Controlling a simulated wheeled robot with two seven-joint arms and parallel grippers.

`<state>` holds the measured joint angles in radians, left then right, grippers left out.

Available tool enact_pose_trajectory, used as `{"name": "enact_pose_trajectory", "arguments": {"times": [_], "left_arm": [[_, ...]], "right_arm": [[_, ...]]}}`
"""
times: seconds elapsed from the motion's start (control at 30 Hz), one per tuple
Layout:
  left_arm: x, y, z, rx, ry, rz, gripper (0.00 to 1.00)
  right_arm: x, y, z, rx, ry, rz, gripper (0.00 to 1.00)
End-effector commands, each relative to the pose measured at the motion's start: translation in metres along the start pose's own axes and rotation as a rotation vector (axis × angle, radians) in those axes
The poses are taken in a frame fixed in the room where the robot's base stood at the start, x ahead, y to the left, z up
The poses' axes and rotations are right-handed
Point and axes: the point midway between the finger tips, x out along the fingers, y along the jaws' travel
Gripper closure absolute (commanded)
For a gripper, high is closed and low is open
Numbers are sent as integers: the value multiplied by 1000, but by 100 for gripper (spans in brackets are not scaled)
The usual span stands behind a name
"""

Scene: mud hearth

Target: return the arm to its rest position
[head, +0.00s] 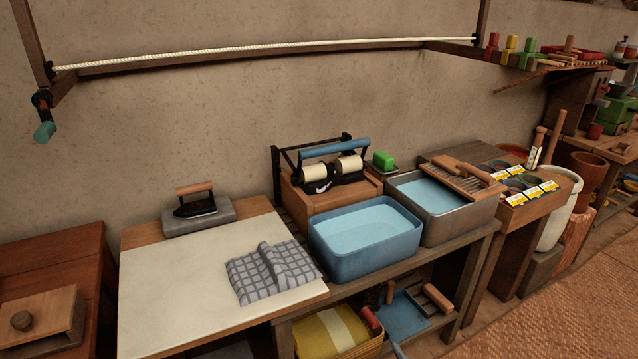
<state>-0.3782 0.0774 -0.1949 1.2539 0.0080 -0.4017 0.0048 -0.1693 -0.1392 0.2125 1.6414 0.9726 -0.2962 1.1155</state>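Neither my left nor my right gripper shows in the head view, and no arm of mine can be made out. The view takes in a work area along a mud wall. A grey checked cloth (272,272) lies rumpled on a pale board (180,290) at the front left. A flat iron (195,203) with a wooden handle rests on a grey stone block (199,218) at the board's back edge.
A blue basin (352,272) and a metal basin (447,228) of water stand right of the board. A roller wringer (330,170) and green soap (383,159) sit behind. A cord (260,49) spans overhead. Woven floor (560,290) is clear at right.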

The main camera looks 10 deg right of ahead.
Motion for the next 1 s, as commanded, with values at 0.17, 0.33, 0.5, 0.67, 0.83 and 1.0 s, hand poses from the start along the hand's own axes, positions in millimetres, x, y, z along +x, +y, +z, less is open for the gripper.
{"name": "enact_pose_trajectory", "arguments": {"times": [0.17, 0.33, 0.5, 0.67, 0.83, 1.0], "left_arm": [[0, 0, 0, 0, 0, 0, 69], [-1, 0, -1, 0, 6, 0, 69], [-1, 1, -2, 1, 9, 1, 69], [-1, 2, -1, 2, 10, 2, 69], [0, 2, 0, 3, 11, 3, 69], [0, 2, -3, 3, 16, 3, 69]], "right_arm": [[-5, 30, -9, -155, 11, 68, 60], [-23, 98, -31, -520, 6, 226, 60], [-64, 185, -69, -1033, -72, 444, 60], [-119, 257, -112, -1521, -231, 642, 60], [-175, 307, -150, -1925, -437, 786, 60], [-206, 328, -171, -2133, -573, 847, 60]]}}
